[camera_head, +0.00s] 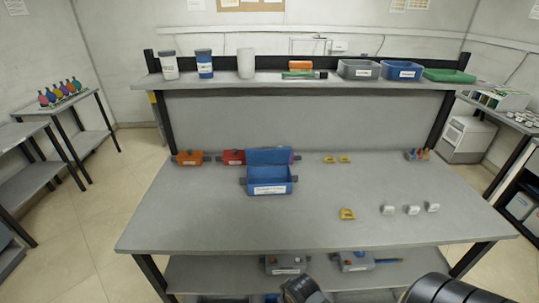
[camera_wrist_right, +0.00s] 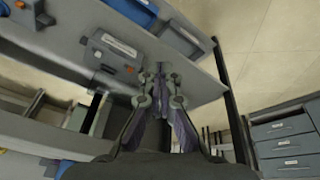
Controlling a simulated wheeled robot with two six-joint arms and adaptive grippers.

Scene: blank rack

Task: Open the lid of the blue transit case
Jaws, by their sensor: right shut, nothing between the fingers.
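The blue transit case (camera_head: 267,188) stands on the workbench, left of its middle, with a white label on its front. Its lid (camera_head: 270,156) is raised at the back, and the open inside of the case shows in the head view. My right gripper (camera_wrist_right: 160,72) is shut and empty in the right wrist view, apart from the case. A grey box with a label and an orange part (camera_wrist_right: 115,55) lies beyond its fingertips. My left gripper is not in view.
A red case (camera_head: 232,157) and an orange case (camera_head: 188,157) stand left of the blue one. Yellow pieces (camera_head: 347,214) and white pieces (camera_head: 413,210) lie to the right. A raised shelf (camera_head: 300,77) with cups and bins spans the back. The bench front is clear.

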